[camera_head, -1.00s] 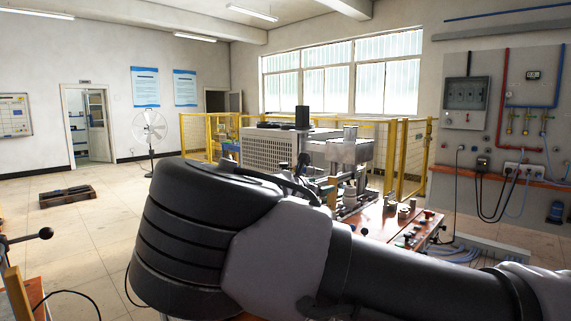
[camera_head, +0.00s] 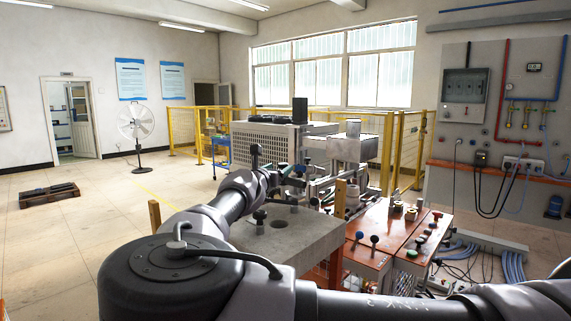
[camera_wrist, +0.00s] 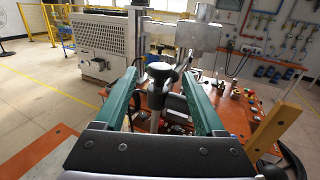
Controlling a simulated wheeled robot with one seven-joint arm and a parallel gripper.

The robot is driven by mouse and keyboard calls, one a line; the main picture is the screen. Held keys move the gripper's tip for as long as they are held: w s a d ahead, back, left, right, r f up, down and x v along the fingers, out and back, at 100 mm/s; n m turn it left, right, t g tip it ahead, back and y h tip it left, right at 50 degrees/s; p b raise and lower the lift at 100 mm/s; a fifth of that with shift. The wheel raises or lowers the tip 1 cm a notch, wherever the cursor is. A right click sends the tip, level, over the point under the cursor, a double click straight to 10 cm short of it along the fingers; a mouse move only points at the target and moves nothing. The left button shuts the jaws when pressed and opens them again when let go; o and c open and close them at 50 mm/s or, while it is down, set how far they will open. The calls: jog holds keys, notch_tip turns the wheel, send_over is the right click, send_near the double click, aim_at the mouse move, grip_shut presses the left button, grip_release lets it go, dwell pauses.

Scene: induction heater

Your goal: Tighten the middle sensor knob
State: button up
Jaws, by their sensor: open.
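My gripper (camera_wrist: 162,76) is open, its two green fingers reaching forward in the wrist view. A black round-topped knob on a dark stem (camera_wrist: 159,72) shows between the fingers, with visible gaps on both sides. I cannot tell whether it is the middle sensor knob or how deep it sits between the fingers. In the head view my gripper (camera_head: 292,176) is small and partly hidden among machine parts. A dark knob (camera_head: 260,215) stands on a grey block (camera_head: 312,232) in front of it, beside my arm.
An orange control bench (camera_head: 385,230) with several buttons stands right of the block. A wooden post (camera_head: 340,198) rises near the gripper; one also shows at right in the wrist view (camera_wrist: 272,130). The white vented machine (camera_head: 268,143) and yellow fence (camera_head: 400,150) stand behind.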

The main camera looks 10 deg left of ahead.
jog(key=w+d, duration=0.1)
jog(key=w, duration=0.6)
jog(key=shift+w, duration=0.3)
grip_shut()
